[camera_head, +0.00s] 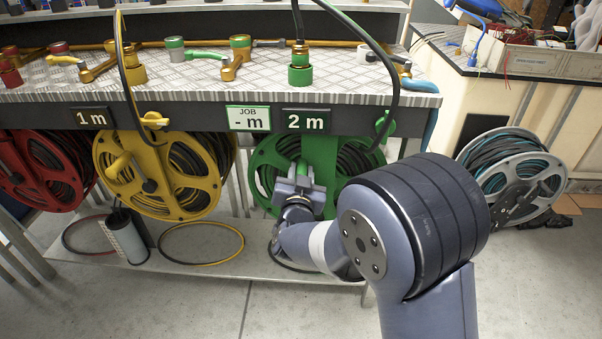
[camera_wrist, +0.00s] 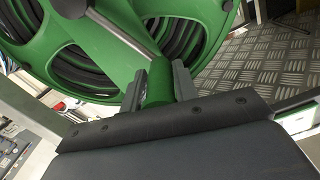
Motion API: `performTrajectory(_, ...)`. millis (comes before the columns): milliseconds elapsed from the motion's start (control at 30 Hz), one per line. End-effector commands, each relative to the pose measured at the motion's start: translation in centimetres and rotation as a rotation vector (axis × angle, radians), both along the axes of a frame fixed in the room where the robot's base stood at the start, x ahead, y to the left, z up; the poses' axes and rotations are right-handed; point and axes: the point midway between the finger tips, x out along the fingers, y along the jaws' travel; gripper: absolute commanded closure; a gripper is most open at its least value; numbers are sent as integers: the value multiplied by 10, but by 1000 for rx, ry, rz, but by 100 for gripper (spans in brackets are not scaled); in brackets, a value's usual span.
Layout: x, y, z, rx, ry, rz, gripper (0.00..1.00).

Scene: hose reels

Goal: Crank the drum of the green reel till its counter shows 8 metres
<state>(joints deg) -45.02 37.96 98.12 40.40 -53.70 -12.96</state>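The green reel (camera_head: 262,178) hangs under the bench front, with dark hose wound on its drum; my arm hides part of it. Its counter (camera_head: 307,122) above reads 2 m. A job sign (camera_head: 248,118) left of the counter reads "- m". My gripper (camera_head: 298,182) is at the reel's face. In the wrist view, the gripper's fingers (camera_wrist: 159,84) lie on both sides of the green crank handle (camera_wrist: 157,88) and appear shut on it. A grey crank arm (camera_wrist: 122,35) runs from the handle to the hub at upper left.
A yellow reel (camera_head: 205,184) with a 1 m counter (camera_head: 92,118) and a red reel (camera_head: 22,168) hang to the left. Hose fittings lie on the bench top (camera_head: 190,82). A grey reel (camera_head: 512,170) stands at right. The floor (camera_head: 180,310) in front is clear.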

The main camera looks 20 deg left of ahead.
Motion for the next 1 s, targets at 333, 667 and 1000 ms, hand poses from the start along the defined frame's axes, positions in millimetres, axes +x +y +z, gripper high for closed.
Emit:
performTrajectory(333,0,0,0,0,0,0,100)
performTrajectory(667,0,1,0,-5,-1,0,100)
performTrajectory(1000,-4,15,-5,-130,-31,2,100)
